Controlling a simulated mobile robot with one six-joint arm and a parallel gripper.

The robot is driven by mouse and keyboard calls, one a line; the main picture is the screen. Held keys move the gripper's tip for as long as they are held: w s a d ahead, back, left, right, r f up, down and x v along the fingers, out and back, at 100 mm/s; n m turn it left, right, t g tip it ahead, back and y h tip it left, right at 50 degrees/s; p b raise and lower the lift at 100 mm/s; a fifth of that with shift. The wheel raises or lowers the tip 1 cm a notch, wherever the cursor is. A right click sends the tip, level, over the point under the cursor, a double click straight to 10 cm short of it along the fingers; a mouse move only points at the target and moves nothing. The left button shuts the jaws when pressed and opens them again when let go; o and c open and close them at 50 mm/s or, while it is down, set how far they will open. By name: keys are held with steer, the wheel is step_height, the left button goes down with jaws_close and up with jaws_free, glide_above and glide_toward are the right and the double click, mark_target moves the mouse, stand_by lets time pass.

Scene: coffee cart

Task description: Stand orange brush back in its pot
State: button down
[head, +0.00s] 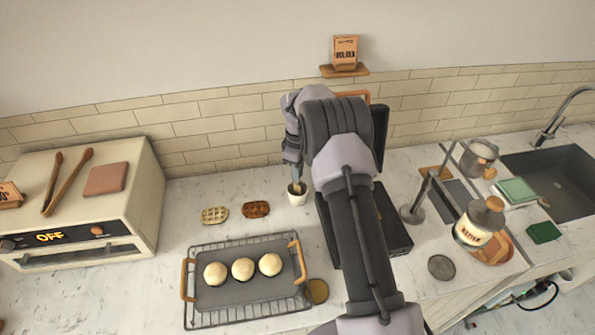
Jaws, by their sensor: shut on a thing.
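A small white pot (297,198) stands on the marble counter, just right of two waffle-like pieces. My gripper (294,172) is right above the pot, pointing down, and is shut on the orange brush (297,187). Only a short orange-brown part of the brush shows below the fingers, at the pot's mouth. The brush looks close to upright. I cannot tell how far its lower end is inside the pot or whether it touches the bottom. The rest of the brush is hidden by my gripper.
A wire rack with a grey tray (217,296) holding three buns stands in front. A waffle (214,215) and a browner one (256,209) lie left of the pot. A dark appliance (393,218) stands right, partly behind my arm. A toaster oven (137,188) is far left.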

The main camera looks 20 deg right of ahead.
steer(key=c, duration=1.4)
jaws_free()
step_height(320, 180, up, 18)
steer(key=p, duration=0.3)
steer(key=shift+f, duration=0.25)
